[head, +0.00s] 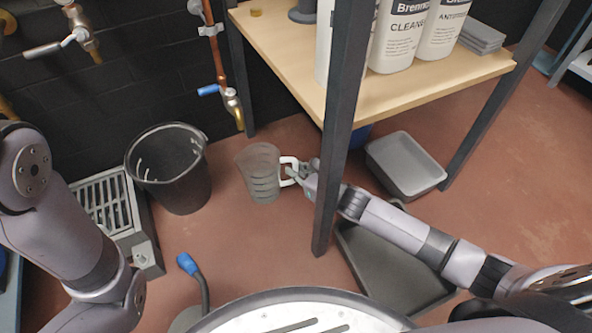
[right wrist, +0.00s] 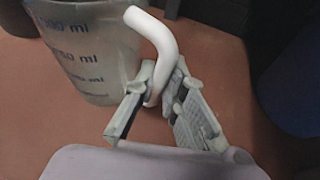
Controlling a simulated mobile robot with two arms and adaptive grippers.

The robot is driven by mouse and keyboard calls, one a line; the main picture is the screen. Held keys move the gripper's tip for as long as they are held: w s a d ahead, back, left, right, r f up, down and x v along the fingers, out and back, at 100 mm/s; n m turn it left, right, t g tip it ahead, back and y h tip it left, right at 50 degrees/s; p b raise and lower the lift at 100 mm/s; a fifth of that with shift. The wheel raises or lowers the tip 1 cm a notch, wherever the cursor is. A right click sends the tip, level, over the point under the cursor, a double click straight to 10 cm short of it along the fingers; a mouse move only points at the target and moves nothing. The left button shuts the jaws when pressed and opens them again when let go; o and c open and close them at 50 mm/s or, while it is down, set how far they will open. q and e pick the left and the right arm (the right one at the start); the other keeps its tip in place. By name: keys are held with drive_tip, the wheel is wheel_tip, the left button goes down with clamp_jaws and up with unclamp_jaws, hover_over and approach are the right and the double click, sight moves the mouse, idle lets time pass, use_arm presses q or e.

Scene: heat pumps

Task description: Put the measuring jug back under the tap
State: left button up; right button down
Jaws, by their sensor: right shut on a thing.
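The measuring jug (head: 261,176), translucent grey with a white handle, is upright in the middle of the head view. My right gripper (head: 302,170) is shut on its handle from the right. In the right wrist view the fingers (right wrist: 155,105) close around the white handle (right wrist: 156,45), and the jug's blue ml marks (right wrist: 85,50) face the camera. A brass tap (head: 233,105) with a blue lever ends a copper pipe, up and left of the jug in the head view. Whether the jug is on the floor or lifted is unclear. My left gripper is out of view.
A black bucket (head: 170,175) stands left of the jug, beside a grey grated drain (head: 103,200). A dark table leg (head: 338,130) crosses close to my right gripper. A wooden table (head: 285,60) holds white bottles. A grey tray (head: 405,165) lies on the floor behind my right arm.

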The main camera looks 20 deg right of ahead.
drive_tip(key=c, duration=1.7)
unclamp_jaws()
drive_tip(key=shift+o, duration=0.2)
drive_tip(key=shift+s+r, duration=0.1)
drive_tip(key=shift+r, duration=0.1)
drive_tip(key=p+v, duration=0.7)
drive_tip(key=v, duration=0.5)
drive_tip(key=shift+p, duration=0.35)
